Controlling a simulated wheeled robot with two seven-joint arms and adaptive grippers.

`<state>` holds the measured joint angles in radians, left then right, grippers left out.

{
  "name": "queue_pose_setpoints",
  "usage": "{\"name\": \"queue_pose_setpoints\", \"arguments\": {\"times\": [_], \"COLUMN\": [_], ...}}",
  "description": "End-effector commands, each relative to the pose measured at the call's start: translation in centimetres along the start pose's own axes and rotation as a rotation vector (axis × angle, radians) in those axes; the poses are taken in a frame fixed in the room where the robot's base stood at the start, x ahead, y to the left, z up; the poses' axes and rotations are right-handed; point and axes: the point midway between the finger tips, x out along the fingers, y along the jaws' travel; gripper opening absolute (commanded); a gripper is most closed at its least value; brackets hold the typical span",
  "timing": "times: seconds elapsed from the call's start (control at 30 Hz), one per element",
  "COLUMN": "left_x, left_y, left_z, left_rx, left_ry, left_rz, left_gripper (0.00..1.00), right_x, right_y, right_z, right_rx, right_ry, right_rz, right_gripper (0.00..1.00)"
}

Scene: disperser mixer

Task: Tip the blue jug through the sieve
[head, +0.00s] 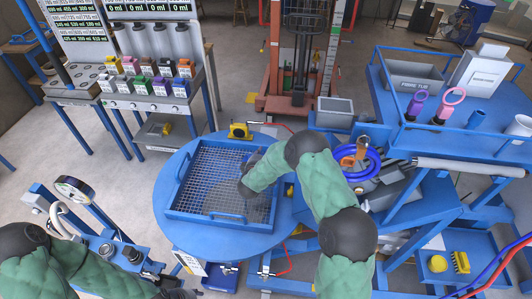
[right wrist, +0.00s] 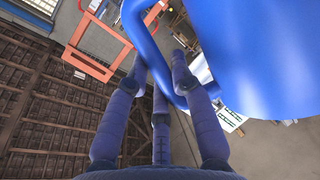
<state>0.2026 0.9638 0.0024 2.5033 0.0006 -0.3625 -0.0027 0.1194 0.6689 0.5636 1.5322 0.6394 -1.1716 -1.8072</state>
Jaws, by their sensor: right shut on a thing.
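The sieve (head: 207,168), a metal mesh in a blue square frame, lies on the round blue table (head: 171,190). My right arm reaches over its right part, and the dark wrist end (head: 244,189) hangs above the mesh. The right gripper's fingers are hidden in the head view. In the right wrist view my right gripper (right wrist: 160,75) is shut around the handle of the blue jug (right wrist: 245,50). The jug's body fills the upper right there. I cannot make out the jug or its tilt in the head view.
A yellow tape-like tool (head: 239,131) sits behind the sieve. To the right, a blue ring (head: 373,163) and grey parts crowd a blue trolley with a grey tub (head: 413,83). A pressure gauge (head: 73,189) stands at the left. A red lifter (head: 274,55) stands behind.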

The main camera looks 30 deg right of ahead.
Motion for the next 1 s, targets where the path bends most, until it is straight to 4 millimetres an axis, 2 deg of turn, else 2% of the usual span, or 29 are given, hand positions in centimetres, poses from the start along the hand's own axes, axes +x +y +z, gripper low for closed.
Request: {"name": "queue_pose_setpoints", "arguments": {"times": [0.73,1.0], "left_x": [1.6,1.4], "left_y": [-0.6,-0.5], "left_z": [-0.1,-0.1], "left_rx": [0.000,0.000], "left_ry": [0.000,0.000], "left_rz": [0.000,0.000], "left_gripper": [0.44,0.44], "right_x": [-0.5,-0.7], "right_y": [-2.8,-2.4], "right_z": [-2.8,-3.4], "right_rx": [-0.256,-0.289], "right_ry": [-0.056,-0.064], "right_rz": [0.105,0.120], "right_gripper": [0.00,0.00]}}
